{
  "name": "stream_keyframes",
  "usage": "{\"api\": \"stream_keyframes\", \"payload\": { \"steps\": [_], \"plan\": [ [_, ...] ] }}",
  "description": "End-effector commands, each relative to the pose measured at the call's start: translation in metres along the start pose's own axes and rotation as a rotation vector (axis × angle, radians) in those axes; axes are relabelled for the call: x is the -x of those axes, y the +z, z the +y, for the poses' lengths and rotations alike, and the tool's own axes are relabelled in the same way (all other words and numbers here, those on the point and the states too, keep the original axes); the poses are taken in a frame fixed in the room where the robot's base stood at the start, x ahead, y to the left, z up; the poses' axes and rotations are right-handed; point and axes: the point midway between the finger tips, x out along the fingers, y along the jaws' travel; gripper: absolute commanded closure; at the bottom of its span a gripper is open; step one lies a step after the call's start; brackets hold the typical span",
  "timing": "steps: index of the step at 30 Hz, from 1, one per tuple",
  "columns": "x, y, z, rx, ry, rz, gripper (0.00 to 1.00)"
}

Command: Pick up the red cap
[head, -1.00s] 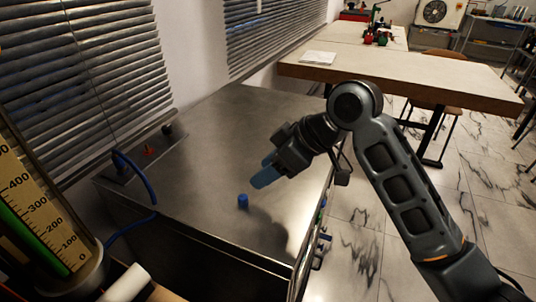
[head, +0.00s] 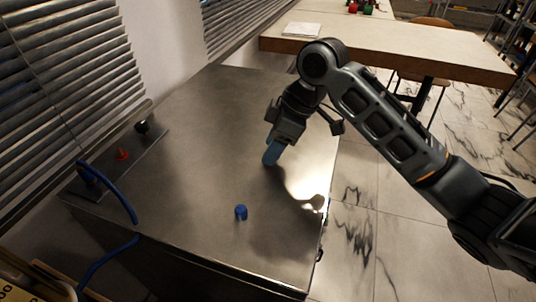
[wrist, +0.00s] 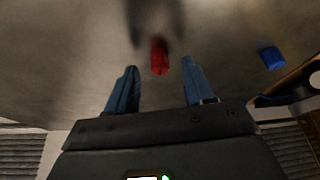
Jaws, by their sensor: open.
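The red cap (wrist: 159,57) lies on the metal top in the wrist view, just beyond the fingertips and roughly centred between them. In the head view I cannot see it; my gripper appears to hide it. My gripper (wrist: 158,75) is open, with its two blue fingers apart and nothing between them. In the head view my gripper (head: 272,155) points down over the metal top. How far the fingertips are from the surface is hard to tell.
A blue cap (head: 241,212) stands on the metal bench top (head: 200,130); it also shows at right in the wrist view (wrist: 271,57). A fitting with a red knob (head: 121,155) and blue hose (head: 122,200) lines the left edge. A wooden table (head: 400,56) stands behind.

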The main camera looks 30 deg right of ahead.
Motion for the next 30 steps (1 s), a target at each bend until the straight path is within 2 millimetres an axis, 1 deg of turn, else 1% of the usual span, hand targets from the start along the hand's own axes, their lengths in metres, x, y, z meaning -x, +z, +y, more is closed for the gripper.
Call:
{"api": "stream_keyframes", "payload": {
  "steps": [1, 4, 12, 27, 28, 30],
  "plan": [
    [-0.0065, 0.0001, 0.0, -0.001, -0.001, 0.0, 0.48],
    [-0.0139, 0.0, 0.0, -0.001, 0.0, 0.0, 0.48],
    [-0.0159, -0.0002, 0.0001, -0.001, 0.001, 0.001, 0.49],
    [-0.0157, -0.0002, 0.0, -0.001, 0.0, 0.001, 0.96],
    [-0.0157, -0.0002, 0.0, -0.001, 0.0, 0.001, 0.99],
    [-0.0157, -0.0002, 0.0, -0.001, 0.0, 0.001, 1.0]
  ]
}}
